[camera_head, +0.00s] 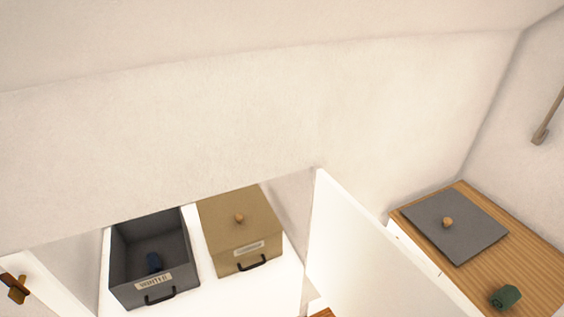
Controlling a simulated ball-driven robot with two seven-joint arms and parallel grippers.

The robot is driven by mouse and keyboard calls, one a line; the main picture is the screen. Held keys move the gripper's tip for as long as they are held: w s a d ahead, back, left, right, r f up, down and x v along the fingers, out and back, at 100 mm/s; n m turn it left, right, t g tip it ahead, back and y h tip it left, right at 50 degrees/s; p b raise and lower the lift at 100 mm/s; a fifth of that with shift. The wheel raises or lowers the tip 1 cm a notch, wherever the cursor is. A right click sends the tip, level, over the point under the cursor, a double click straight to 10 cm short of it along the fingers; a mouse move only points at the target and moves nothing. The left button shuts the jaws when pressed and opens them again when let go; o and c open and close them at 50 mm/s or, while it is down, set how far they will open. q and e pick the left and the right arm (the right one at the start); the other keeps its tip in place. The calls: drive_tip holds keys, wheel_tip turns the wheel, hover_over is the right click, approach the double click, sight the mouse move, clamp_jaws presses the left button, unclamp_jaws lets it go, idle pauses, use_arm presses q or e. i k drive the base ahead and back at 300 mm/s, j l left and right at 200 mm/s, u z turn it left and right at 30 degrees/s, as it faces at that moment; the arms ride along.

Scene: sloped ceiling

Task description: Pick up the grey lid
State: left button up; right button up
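The grey lid (470,238) lies flat on a wood-topped cabinet (530,262) at the right. It is a square dark grey panel with a round wooden knob (447,223) on its upper face. An open grey box (127,279) with a black front handle and a pale label stands at the lower left. Neither of my grippers shows in the head view.
A tan box (226,246) with a knobbed lid stands right of the grey box on a white surface (202,292). A white panel (352,245) stands between the boxes and the cabinet. A green rolled item (505,297) lies near the lid. The sloped ceiling (250,115) hangs above.

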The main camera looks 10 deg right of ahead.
sight(459, 228)
drive_tip(key=z, duration=1.75)
drive_tip(key=u, duration=2.55)
drive_tip(key=z, duration=2.55)
